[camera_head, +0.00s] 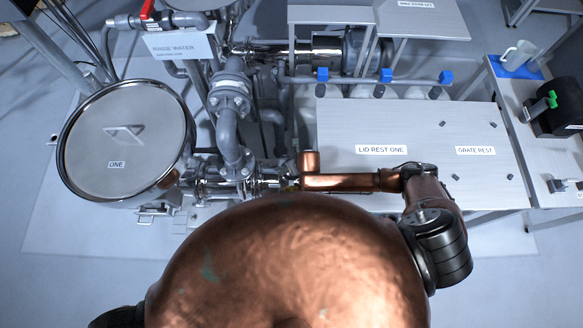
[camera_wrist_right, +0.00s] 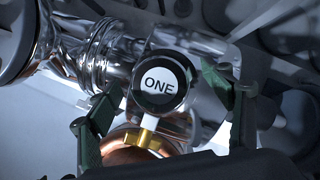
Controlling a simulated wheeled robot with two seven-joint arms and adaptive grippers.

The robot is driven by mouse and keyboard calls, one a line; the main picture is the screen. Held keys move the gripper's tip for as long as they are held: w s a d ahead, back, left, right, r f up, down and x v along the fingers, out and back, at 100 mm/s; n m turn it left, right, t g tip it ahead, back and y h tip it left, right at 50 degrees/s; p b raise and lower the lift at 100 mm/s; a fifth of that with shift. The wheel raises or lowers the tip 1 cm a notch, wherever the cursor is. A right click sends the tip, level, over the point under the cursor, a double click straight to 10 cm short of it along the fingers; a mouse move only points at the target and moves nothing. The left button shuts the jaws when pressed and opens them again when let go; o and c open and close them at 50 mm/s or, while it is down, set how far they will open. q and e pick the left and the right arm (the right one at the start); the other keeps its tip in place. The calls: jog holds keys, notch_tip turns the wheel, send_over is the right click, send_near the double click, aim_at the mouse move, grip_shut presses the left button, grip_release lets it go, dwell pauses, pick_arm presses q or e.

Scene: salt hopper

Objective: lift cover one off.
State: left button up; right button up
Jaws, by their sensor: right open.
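Cover one (camera_head: 125,138) is a round, pale metal lid with a bar handle (camera_head: 124,131) and a "ONE" label. It lies flat on the round vessel at the left of the head view. My right arm reaches in from the right, and its end is over the pipework to the right of the cover, well apart from the handle. In the wrist view my right gripper (camera_wrist_right: 158,97) is open, with its green fingers apart. A round black-rimmed disc marked "ONE" (camera_wrist_right: 164,82) on a brass stem shows between them; contact cannot be told. My left gripper is out of view.
A table (camera_head: 405,124) with "LID REST ONE" and "GRATE REST" labels has a wide bare top at the right. Pipes and a flanged valve (camera_head: 230,97) stand between the vessel and table. A "RINSE WATER" sign (camera_head: 181,46) stands behind the vessel, near a red-handled valve (camera_head: 147,10).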

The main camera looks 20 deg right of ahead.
jog(key=shift+c, duration=0.3)
jog(key=c, duration=1.4)
jog(key=shift+c, duration=0.7)
jog(key=shift+r, duration=0.15)
